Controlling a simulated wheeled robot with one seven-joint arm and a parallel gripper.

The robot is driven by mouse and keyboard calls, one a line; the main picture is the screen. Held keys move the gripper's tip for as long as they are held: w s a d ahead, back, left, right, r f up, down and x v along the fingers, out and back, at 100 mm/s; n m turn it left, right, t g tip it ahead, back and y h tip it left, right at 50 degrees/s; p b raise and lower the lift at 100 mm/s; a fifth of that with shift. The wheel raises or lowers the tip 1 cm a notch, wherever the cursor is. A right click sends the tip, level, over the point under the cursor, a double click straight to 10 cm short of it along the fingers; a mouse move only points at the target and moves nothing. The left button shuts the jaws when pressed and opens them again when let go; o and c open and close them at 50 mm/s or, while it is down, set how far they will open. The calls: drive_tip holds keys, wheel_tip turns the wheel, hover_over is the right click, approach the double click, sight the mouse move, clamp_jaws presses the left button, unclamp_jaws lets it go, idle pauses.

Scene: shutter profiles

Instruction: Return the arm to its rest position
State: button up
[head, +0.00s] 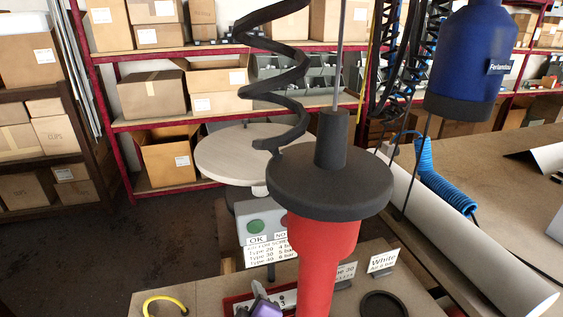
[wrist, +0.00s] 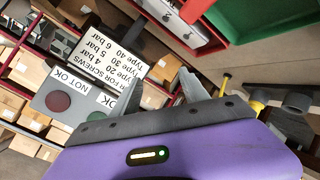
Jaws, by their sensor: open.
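My gripper (wrist: 142,92) shows from behind in the wrist view, with its purple body along the bottom and two grey fingers apart, nothing seen between them. In the head view a purple part of my gripper (head: 262,303) shows at the bottom, left of the red hanging tool (head: 322,250), which may hide more of it. The grey button box (head: 262,222) with a label sheet (head: 270,249) stands behind it. In the wrist view this button box (wrist: 72,100) appears upside down, beyond the fingers.
A blue hanging tool (head: 470,60) is at the upper right. A long white profile (head: 480,240) lies on the workbench (head: 520,215). A round stool top (head: 235,155) and shelves of boxes (head: 160,95) are behind. A green bin (wrist: 285,25) and a red bin (wrist: 205,25) show in the wrist view.

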drive_tip(key=s+d+r+m+t+h, duration=0.1)
drive_tip(key=s+d+m, duration=0.3)
drive_tip(key=s+d, duration=0.5)
drive_tip(key=s+d+r+m+t+h, duration=0.1)
drive_tip(key=s+d+r+m, duration=0.3)
drive_tip(key=s+d, duration=0.5)
drive_tip(key=s+d+r+m+t+h, duration=0.1)
drive_tip(key=s+d+m, duration=0.4)
drive_tip(key=s, duration=1.6)
drive_tip(key=d+r, duration=0.1)
drive_tip(key=d, duration=0.3)
drive_tip(key=shift+s+d+r, duration=0.15)
drive_tip(key=shift+s+r, duration=0.15)
